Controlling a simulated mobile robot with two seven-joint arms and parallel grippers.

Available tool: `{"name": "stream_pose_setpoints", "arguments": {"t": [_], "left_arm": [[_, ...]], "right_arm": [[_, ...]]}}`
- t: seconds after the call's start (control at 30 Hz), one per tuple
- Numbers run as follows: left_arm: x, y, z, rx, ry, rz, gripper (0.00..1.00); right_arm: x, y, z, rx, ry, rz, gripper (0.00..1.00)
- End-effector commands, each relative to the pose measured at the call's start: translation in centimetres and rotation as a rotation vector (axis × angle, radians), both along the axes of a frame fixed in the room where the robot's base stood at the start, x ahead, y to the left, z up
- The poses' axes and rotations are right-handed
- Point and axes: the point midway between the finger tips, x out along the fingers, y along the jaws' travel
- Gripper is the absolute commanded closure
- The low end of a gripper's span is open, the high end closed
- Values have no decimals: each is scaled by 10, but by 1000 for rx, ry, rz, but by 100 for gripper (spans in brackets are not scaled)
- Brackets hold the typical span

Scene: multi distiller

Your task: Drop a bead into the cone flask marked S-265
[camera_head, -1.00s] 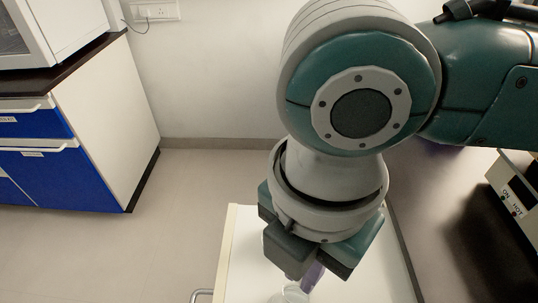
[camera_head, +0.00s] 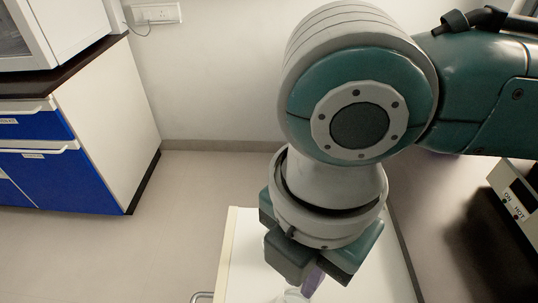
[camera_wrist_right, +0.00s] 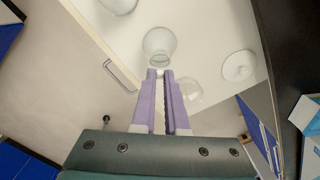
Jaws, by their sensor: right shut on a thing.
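My right gripper (camera_wrist_right: 160,74) has purple fingers and is shut on a small white bead (camera_wrist_right: 159,71) at its tips, mostly hidden by them. A clear glass flask (camera_wrist_right: 159,44) stands on the white table just beyond the fingertips in the wrist view. Its round rim appears right by the tips; I cannot tell the height gap. In the head view my right gripper (camera_head: 308,281) points down over the table, and part of a glass rim (camera_head: 294,296) shows at the bottom edge. No S-265 label can be read. My left gripper is not in view.
The white table (camera_head: 244,262) has a handle at its left side. In the wrist view another glass vessel (camera_wrist_right: 119,4) is at the top edge, a round white-based glass piece (camera_wrist_right: 238,67) at right, and faint clear glass (camera_wrist_right: 190,93) beside the fingers. A hot plate (camera_head: 517,200) is at far right.

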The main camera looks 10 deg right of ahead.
Motion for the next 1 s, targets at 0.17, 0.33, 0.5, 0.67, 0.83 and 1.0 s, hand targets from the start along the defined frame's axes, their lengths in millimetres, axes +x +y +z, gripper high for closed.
{"name": "stream_pose_setpoints", "arguments": {"t": [0.17,0.33,0.5,0.67,0.83,1.0], "left_arm": [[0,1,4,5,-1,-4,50],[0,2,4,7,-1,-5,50],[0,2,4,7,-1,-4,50],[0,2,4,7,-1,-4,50],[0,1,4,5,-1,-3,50],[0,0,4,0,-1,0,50]], "right_arm": [[0,0,0,-1,1,0,100],[0,0,0,0,0,1,100],[0,0,0,0,0,1,82],[0,0,0,0,0,1,64],[0,0,0,0,0,1,54],[0,0,1,1,-1,1,54]]}}
